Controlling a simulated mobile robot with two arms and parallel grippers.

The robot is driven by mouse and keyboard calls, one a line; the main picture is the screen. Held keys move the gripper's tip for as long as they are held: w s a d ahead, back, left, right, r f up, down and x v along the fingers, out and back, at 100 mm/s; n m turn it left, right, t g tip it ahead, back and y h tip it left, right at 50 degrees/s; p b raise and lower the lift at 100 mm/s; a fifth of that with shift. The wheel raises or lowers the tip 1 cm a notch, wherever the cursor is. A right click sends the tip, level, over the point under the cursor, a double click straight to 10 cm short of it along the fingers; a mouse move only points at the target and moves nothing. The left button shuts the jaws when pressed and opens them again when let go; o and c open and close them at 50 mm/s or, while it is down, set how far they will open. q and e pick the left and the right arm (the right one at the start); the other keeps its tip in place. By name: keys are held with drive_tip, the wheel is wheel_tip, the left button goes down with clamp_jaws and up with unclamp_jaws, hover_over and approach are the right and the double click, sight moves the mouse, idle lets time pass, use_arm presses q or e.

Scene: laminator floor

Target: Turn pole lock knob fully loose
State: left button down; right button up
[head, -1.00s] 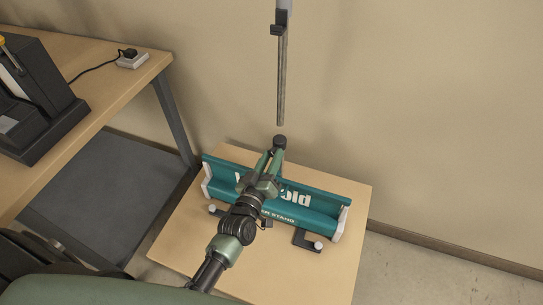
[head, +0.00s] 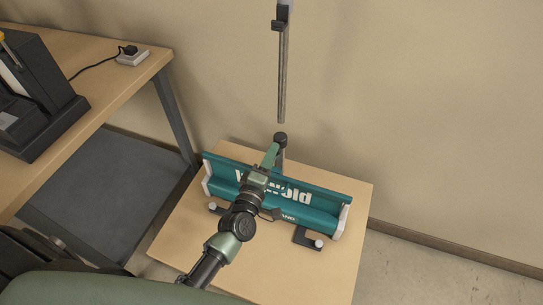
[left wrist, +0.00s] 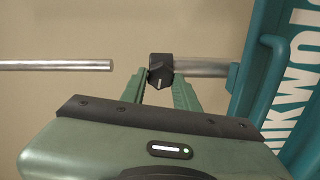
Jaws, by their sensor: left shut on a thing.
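The pole lock knob (left wrist: 159,79) is black with a pale mark, on a dark collar (left wrist: 161,62) around the lower pole (left wrist: 205,66). In the head view the collar (head: 280,139) tops the short pole behind the teal stand (head: 318,217). My left gripper (head: 271,152) reaches over the stand to it. In the left wrist view its green fingers (left wrist: 160,82) are on either side of the knob, shut on it. The pale mark lies slightly tilted. The upper pole (head: 282,85) is apart from the collar, with a gap between them. My right gripper is not in view.
The stand sits on a small wooden table (head: 290,270) by the wall. At left, a desk (head: 110,95) carries a dark machine (head: 40,95) and a power socket box (head: 131,57). Black brackets (head: 308,240) stick out at the stand's front. The table's front right is clear.

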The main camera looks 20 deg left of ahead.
use_arm(q)
drive_tip(key=shift+n, duration=0.7)
drive_tip(key=c, duration=1.1)
unclamp_jaws()
drive_tip(key=s, duration=0.8)
drive_tip(key=shift+a+b, duration=0.15)
drive_tip(key=shift+b, duration=0.25)
